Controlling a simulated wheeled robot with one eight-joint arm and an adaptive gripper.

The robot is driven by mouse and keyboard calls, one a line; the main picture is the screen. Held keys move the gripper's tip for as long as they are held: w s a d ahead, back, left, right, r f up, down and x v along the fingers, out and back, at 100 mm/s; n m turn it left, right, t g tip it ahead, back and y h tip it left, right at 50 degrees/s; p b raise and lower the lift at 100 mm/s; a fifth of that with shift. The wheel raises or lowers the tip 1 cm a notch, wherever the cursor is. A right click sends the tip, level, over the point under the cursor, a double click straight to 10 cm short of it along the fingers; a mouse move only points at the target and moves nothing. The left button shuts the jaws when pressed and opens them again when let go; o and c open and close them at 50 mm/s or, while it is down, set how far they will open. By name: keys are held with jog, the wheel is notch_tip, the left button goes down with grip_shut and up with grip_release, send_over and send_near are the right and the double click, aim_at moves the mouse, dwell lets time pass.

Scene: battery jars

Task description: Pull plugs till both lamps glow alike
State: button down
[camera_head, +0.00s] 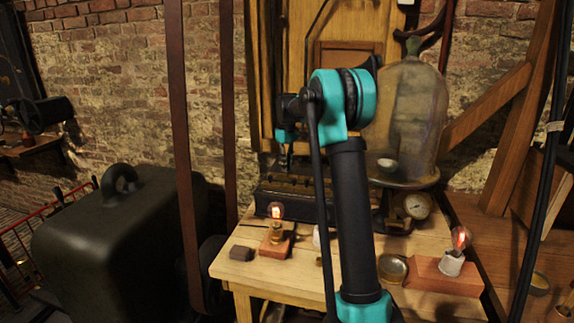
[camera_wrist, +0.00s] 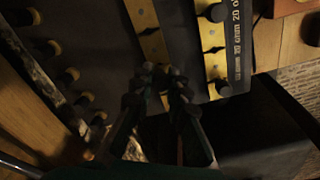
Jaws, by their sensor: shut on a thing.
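The left lamp (camera_head: 277,212) stands on a small wooden block on the table and shows a reddish glow. The right lamp (camera_head: 461,239) stands on a longer red-brown block and shows an orange glow; I cannot tell surely whether they match. A dark plug box (camera_head: 288,196) lies at the back of the table, partly behind my arm. My gripper (camera_wrist: 162,74) is shut over the first strip on what seems a plug, mostly hidden by the fingers.
A glass bell jar (camera_head: 408,115) stands behind the table on the right. A dark weight (camera_head: 115,240) stands left of the table.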

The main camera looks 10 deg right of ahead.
jog(key=shift+f, duration=1.1)
dwell(1.0)
jog(key=c, duration=1.4)
grip_release()
